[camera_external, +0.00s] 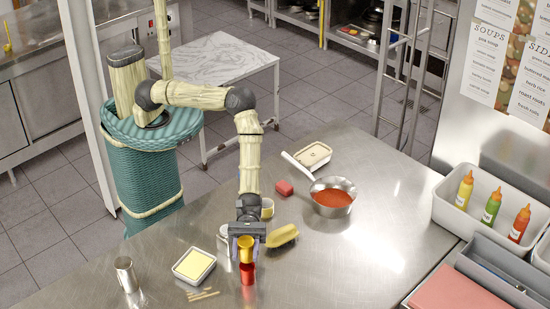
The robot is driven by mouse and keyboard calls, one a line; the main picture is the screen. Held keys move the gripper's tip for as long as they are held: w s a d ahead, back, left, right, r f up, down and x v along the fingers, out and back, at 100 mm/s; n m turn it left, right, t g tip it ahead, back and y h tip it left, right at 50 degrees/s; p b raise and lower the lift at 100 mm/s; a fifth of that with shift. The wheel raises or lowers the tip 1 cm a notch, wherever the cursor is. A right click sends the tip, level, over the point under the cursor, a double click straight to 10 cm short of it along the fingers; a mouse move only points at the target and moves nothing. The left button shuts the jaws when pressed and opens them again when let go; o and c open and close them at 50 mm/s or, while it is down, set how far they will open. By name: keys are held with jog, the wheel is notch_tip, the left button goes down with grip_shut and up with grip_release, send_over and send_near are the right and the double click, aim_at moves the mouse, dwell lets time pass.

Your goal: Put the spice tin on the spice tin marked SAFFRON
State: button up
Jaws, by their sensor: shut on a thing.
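My gripper (246,250) points down over the steel counter, its fingers on either side of a yellow-orange spice tin (246,254). A red spice tin (248,274) stands upright directly below the held tin in the picture. The two look very close or touching; I cannot tell whether there is a gap. A whitish tin (223,231) stands to the left, partly hidden by my gripper. A yellowish tin (267,208) stands behind it to the right. No label is legible, so I cannot tell which tin is marked SAFFRON.
Around my gripper are a yellow oblong thing (283,236), a tub with yellow contents (194,266), small sticks (203,294) and a metal shaker (126,275). Counter right of centre is clear.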

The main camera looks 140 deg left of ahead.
aim_at(246, 260)
jog(key=shift+f+p, duration=0.4)
jog(key=shift+f, duration=1.3)
jog(key=shift+f, duration=0.1)
jog(key=o, duration=1)
jog(key=b+v, duration=0.3)
jog(key=v, duration=0.9)
